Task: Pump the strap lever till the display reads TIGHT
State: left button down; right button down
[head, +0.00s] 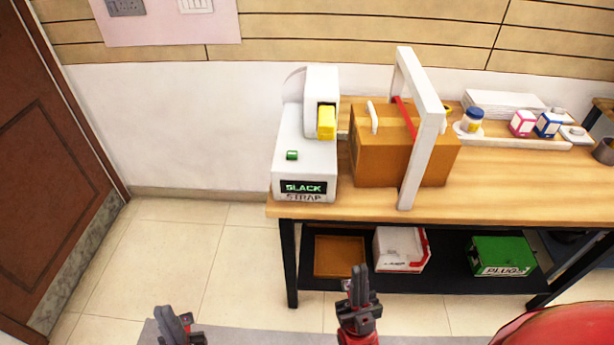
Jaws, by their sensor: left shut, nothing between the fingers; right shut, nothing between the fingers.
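The white strap machine (318,160) stands at the left end of the wooden table. Its dark display (303,187) reads SLACK in green, above the word STRAP. A yellow block (326,122), which looks like the lever's grip, sits on the machine's upper right front. A small green button (292,155) is on its top face. A red strap (404,118) crosses the brown box (375,150) beside a white arch (425,140). My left gripper (174,322) is shut and empty at the bottom left. My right gripper (359,283) is shut and empty, low in front of the table.
The wooden table (500,192) also holds a blue-lidded jar (471,121), small pink and blue boxes, and white stacked sheets (503,104). The lower shelf carries a brown tray (340,256), a white box (399,252) and a green PLUGS box (502,255). Floor left of the table is clear.

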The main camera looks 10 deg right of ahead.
jog(key=w+a+r+m+g+h+p, duration=0.1)
jog(key=w+a+r+g+h+p, duration=0.2)
jog(key=w, duration=0.5)
jog(key=w+a+r+g+h+p, duration=0.1)
jog(key=w+a+r+g+p, duration=0.2)
jog(key=w, duration=0.5)
jog(key=w+a+r+m+g+h+p, duration=0.1)
jog(key=w+a+r+g, duration=0.1)
jog(key=w+r, duration=0.45)
jog(key=w+d+r+m+g+h+p, duration=0.1)
jog(key=w+d+m+g+h+p, duration=0.2)
jog(key=d+m+g+h+p, duration=0.3)
jog(key=d+m+g+h, duration=0.2)
jog(key=d+g+h, duration=0.1)
jog(key=shift+w+d+r+g+h+p, duration=0.2)
jog(key=shift+w+g+h+p, duration=0.1)
jog(key=shift+w+p, duration=0.1)
